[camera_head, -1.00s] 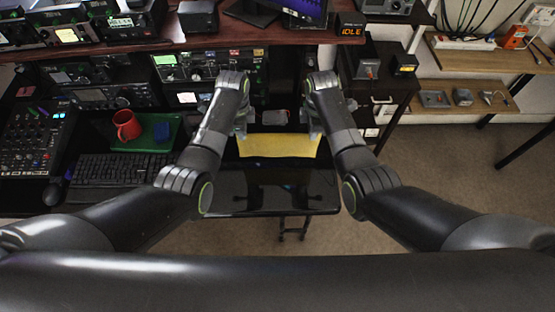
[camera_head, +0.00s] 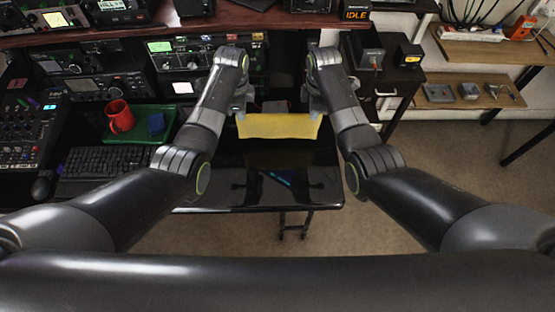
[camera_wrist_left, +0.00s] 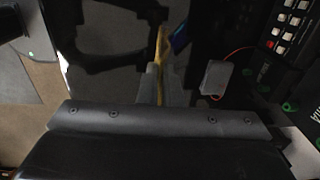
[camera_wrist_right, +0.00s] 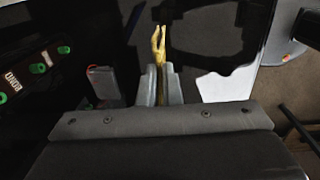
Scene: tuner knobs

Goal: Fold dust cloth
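The yellow dust cloth (camera_head: 279,126) is stretched between my two grippers above the glossy black desk surface and hangs down a little. My left gripper (camera_head: 240,108) is shut on its left end, and my right gripper (camera_head: 317,107) is shut on its right end. In the left wrist view the cloth (camera_wrist_left: 161,48) shows edge-on as a narrow strip between the fingers (camera_wrist_left: 159,85). In the right wrist view the cloth (camera_wrist_right: 158,42) rises from between the fingers (camera_wrist_right: 159,86) and looks doubled at its far end. The fingers hide the gripped corners.
A red mug (camera_head: 120,117) and a blue item (camera_head: 156,124) stand on a green tray (camera_head: 134,138) at the left, behind a keyboard (camera_head: 104,161). A small grey box (camera_wrist_left: 216,78) lies near the cloth. Radio gear lines the back. The desk front (camera_head: 255,195) is clear.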

